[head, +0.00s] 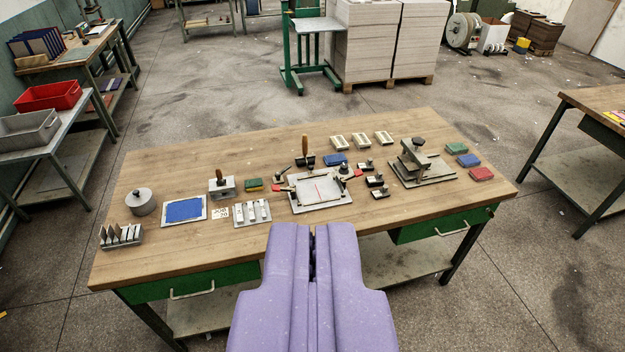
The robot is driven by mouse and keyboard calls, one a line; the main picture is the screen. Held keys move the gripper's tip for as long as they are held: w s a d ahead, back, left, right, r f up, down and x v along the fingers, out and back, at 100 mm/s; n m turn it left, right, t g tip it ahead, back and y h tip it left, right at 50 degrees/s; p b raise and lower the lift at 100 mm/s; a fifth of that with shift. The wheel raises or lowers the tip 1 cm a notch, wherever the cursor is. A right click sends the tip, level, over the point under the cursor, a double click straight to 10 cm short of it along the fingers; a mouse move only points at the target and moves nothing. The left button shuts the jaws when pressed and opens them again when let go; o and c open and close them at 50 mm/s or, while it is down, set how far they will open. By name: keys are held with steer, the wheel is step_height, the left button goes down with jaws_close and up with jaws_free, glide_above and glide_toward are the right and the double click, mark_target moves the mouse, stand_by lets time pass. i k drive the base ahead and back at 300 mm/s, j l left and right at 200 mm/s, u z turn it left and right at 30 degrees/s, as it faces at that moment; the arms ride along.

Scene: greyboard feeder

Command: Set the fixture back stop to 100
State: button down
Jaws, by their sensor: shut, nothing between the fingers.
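The likely fixture is a metal plate (320,206) near the middle of the wooden bench (235,250). I cannot make out which part is the back stop, nor any scale or number. My gripper (313,232) is purple and shut, with nothing held. In the picture it is below the fixture, over the bench's front edge, apart from it.
A blue pad on a tray (184,210) and a slotted block (122,237) stand left. A press-like device (421,166) stands right, with coloured blocks beyond it. Wooden-handled tools stand behind and left of the fixture. Drawers (190,287) are under the front edge. Bare wood lies along the front.

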mark_target(311, 167)
steer(key=i+l, duration=0.1)
steer(key=i, duration=0.75)
steer(key=i+u, duration=0.1)
steer(key=i, duration=0.75)
steer(key=i+l, duration=0.2)
steer(key=i, duration=0.6)
